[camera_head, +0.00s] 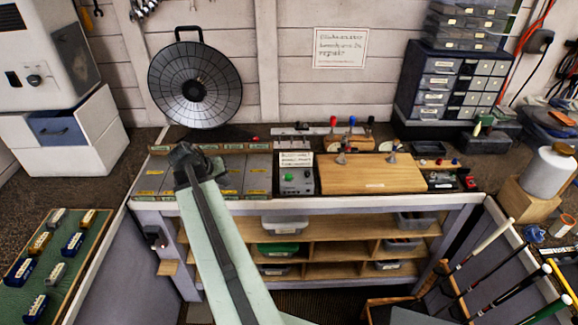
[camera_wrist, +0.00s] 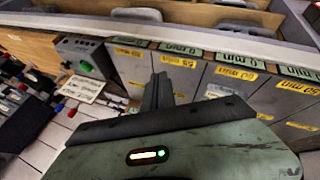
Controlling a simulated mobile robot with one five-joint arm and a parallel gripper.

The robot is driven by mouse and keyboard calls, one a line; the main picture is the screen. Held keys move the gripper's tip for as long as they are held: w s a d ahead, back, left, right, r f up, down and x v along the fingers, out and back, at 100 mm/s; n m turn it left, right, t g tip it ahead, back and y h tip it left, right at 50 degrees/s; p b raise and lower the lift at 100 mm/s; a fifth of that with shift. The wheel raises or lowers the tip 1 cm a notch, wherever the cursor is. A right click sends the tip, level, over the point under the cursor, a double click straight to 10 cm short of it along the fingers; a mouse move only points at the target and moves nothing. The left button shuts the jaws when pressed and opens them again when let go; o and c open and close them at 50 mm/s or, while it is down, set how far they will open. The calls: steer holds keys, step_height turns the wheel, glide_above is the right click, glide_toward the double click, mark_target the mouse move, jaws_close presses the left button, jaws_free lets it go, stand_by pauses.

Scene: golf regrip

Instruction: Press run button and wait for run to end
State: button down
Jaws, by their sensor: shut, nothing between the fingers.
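A small grey control box (camera_head: 296,187) stands near the front edge of the bench, just right of the labelled grey panels. It has a green button (camera_head: 288,178), which also shows in the wrist view (camera_wrist: 86,67). My gripper (camera_head: 186,158) is over the grey panels, left of the box and apart from the button. In the wrist view its fingers (camera_wrist: 158,88) are together and empty, with the control box to their left. I cannot tell whether a run is under way.
Grey panels (camera_head: 258,176) with yellow labels lie under my gripper. A handwritten card (camera_head: 296,159) stands behind the box. A wooden board (camera_head: 370,175) with small knobs is to its right. A round dark mesh dish (camera_head: 195,85) hangs on the back wall.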

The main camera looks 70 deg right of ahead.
mark_target(286, 177)
steer(key=s+d+r+m+g+h+p, duration=0.1)
steer(key=s+d+r+m+p, duration=0.1)
steer(key=s+d+r, duration=0.2)
steer(key=s+d+r+m+g+p, duration=0.1)
steer(key=s+d+r, duration=0.3)
steer(key=s+d, duration=0.6)
steer(key=s+p, duration=0.1)
steer(key=s, duration=0.2)
steer(key=shift+s+d+r+m+g+h, duration=0.15)
steer(key=shift+s+d+m+g+h, duration=0.1)
steer(key=shift+d+m+g+h, duration=0.15)
steer(key=shift+a, duration=0.1)
step_height(286, 177, down, 9)
steer(key=b, duration=0.9)
steer(key=shift+r, duration=0.1)
steer(key=shift+f+b, duration=0.35)
steer(key=shift+f, duration=0.05)
